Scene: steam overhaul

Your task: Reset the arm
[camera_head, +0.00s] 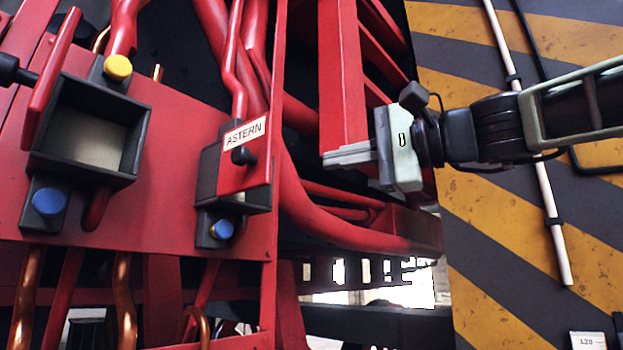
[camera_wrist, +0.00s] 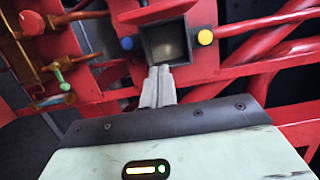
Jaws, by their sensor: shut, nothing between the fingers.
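My gripper (camera_head: 328,159) comes in from the right in the head view, its fingers together and empty, pointing left in front of a red upright beam. In the wrist view the closed fingers (camera_wrist: 160,72) point toward a dark box with a pale inside (camera_wrist: 168,42). My arm reaches level across the striped wall at the right. I see no contact between the fingers and the panel, but the gap is hard to judge.
A red panel (camera_head: 160,215) at left carries an open black box (camera_head: 39,152), a yellow knob (camera_head: 117,67), blue knobs (camera_head: 48,201) and an ASTERN lever plate (camera_head: 243,178). Red pipes (camera_head: 320,225) run behind my gripper. A yellow-and-grey striped wall (camera_head: 500,215) with a white pipe (camera_head: 549,200) stands right.

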